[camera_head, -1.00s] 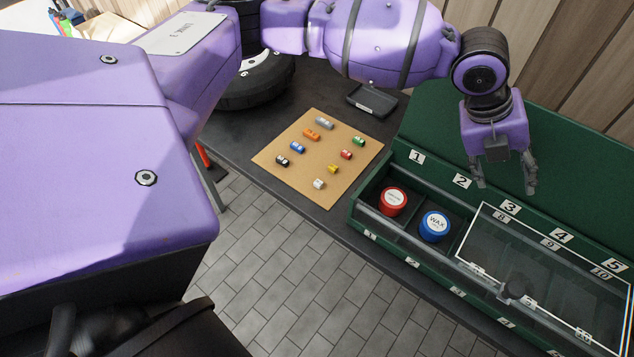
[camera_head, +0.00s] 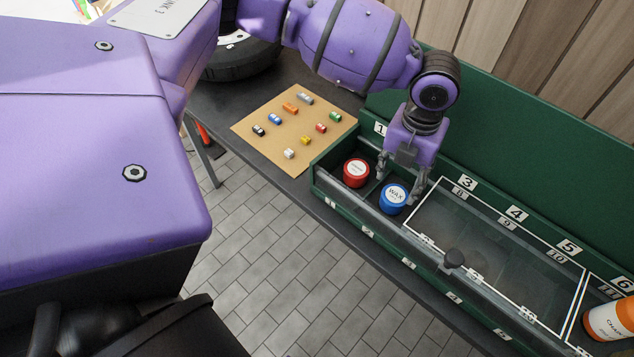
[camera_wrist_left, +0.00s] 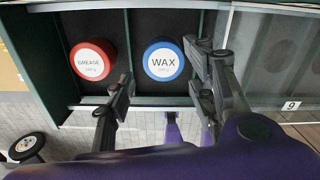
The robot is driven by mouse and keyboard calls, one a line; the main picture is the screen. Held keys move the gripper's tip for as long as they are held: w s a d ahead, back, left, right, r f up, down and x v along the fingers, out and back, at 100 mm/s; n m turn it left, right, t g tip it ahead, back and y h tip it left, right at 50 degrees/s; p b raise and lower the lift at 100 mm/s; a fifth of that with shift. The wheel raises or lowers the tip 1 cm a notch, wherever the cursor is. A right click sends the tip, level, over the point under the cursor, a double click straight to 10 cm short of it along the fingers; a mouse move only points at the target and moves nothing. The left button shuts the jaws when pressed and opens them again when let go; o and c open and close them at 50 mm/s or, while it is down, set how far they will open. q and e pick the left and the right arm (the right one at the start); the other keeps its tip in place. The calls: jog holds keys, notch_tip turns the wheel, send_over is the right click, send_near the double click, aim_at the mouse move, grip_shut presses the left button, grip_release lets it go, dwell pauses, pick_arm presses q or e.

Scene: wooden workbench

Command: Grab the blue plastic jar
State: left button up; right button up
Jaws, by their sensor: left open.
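The blue jar (camera_head: 393,199), labelled WAX, stands upright in the second compartment of the green box (camera_head: 326,187). It also shows in the left wrist view (camera_wrist_left: 163,61). The red jar (camera_head: 356,173), labelled GREASE, stands in the first compartment, to the left of it; the wrist view shows it too (camera_wrist_left: 93,60). My left gripper (camera_head: 402,188) is open and empty. In the head view its fingers are close behind the blue jar, one on each side. In the left wrist view the fingers (camera_wrist_left: 160,85) reach toward the jar with space between them. I cannot tell whether they touch it. My right gripper is not in view.
An orange bottle (camera_head: 609,320) lies at far right. A tan board (camera_head: 270,112) with several toy cars lies to the left.

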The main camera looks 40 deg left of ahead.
aim_at(394, 194)
pick_arm(q)
notch_tip(394, 194, down, 8)
jog(key=shift+s+r, duration=0.1)
jog(key=shift+s, duration=0.05)
jog(key=shift+c, duration=0.2)
jog(key=c, duration=1)
jog(key=shift+d+r, duration=0.1)
jog(key=shift+r, duration=0.05)
